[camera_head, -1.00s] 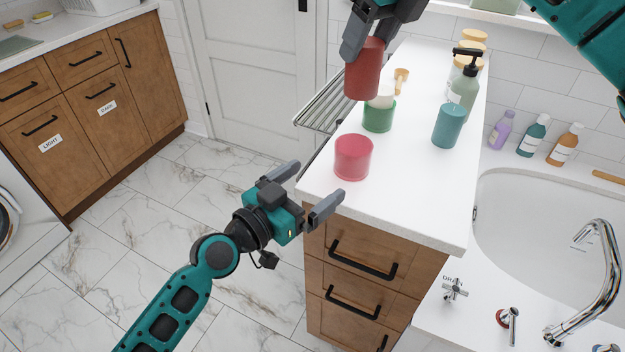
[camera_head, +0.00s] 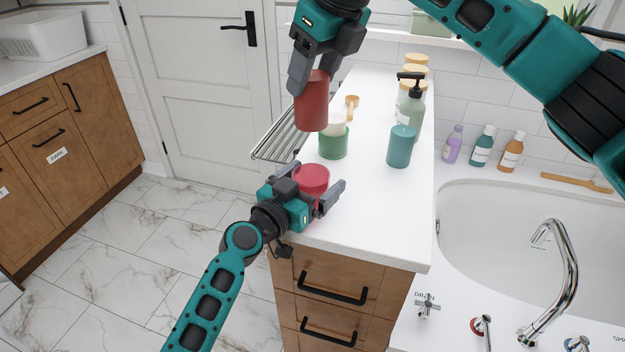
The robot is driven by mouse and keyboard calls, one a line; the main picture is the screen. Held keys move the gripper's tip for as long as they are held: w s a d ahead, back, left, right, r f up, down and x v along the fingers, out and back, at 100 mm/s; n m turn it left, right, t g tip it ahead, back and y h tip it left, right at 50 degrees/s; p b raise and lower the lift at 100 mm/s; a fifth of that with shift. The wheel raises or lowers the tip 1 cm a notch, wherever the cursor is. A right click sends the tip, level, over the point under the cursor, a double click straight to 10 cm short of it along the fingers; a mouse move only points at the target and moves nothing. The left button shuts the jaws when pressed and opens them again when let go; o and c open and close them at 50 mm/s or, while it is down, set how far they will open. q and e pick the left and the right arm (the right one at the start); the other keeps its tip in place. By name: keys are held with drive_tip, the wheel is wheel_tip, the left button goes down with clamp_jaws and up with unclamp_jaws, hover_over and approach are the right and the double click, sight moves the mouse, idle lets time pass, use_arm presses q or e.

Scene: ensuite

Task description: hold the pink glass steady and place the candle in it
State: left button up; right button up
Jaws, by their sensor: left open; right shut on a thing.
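The pink glass (camera_head: 312,177) stands upright on the white counter near its left front edge. My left gripper (camera_head: 318,181) is open, with one finger on each side of the glass, at the counter's edge. I cannot tell whether the fingers touch the glass. The red candle (camera_head: 312,110) is upright in my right gripper (camera_head: 314,77), which is shut on its upper part. The candle is above the counter, behind the pink glass and partly in front of the green glass in the picture. The inside of the pink glass is partly visible.
A green glass (camera_head: 333,147) with a white candle (camera_head: 337,124) in it stands just behind the pink glass. A teal candle (camera_head: 400,150) stands to the right, near a pump bottle (camera_head: 411,113). The counter (camera_head: 376,215) is clear at the front right.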

use_arm(q)
drive_tip(key=c, duration=1)
drive_tip(key=shift+c, duration=0.3)
use_arm(e)
wheel_tip(320, 180, down, 11)
drive_tip(key=shift+f, duration=0.2)
idle(0.8)
drive_tip(key=o, duration=1.3)
drive_tip(key=shift+c, duration=0.2)
drive_tip(key=v, duration=1.2)
drive_tip(key=shift+a, duration=0.1)
